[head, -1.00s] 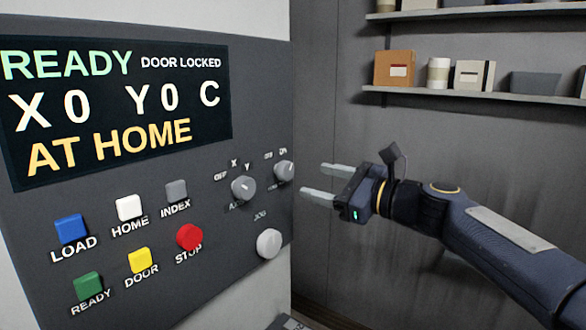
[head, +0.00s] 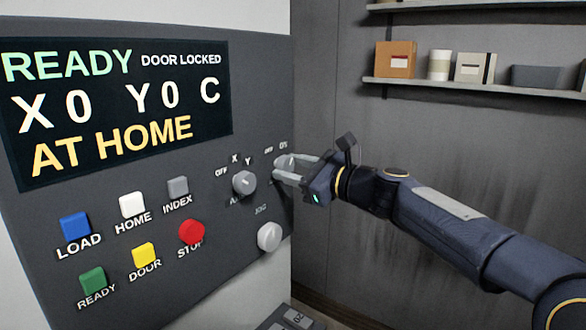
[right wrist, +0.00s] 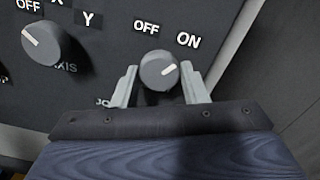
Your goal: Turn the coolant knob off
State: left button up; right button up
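The coolant knob (head: 284,161) is the round grey knob under the OFF and ON labels, near the panel's right edge. In the right wrist view the knob (right wrist: 157,72) has its white pointer mark aimed up and right, toward ON. My right gripper (head: 285,168) is at this knob with its fingers apart. In the right wrist view the fingers (right wrist: 160,80) stand on either side of the knob, with small gaps seeming to remain. The lettering below the knob is hidden by the gripper. My left gripper is not in view.
The axis selector knob (head: 244,183) sits just left of the coolant knob, and the jog knob (head: 269,237) is below. A red STOP button (head: 191,231) and several coloured buttons are farther left. A shelf (head: 470,88) with boxes hangs on the back wall.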

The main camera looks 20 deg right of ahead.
jog(key=c, duration=0.5)
jog(key=shift+f+n+b, duration=0.15)
jog(key=shift+n+b, duration=1)
jog(key=shift+n, duration=0.05)
jog(key=n+b, duration=0.2)
jog(key=shift+n, duration=0.3)
jog(key=n+b, duration=0.3)
jog(key=n, duration=0.1)
jog(key=shift+w+d, duration=0.1)
jog(key=shift+r+n+b, duration=0.2)
jog(key=shift+n+b, duration=1.2)
jog(key=shift+n, duration=1.1)
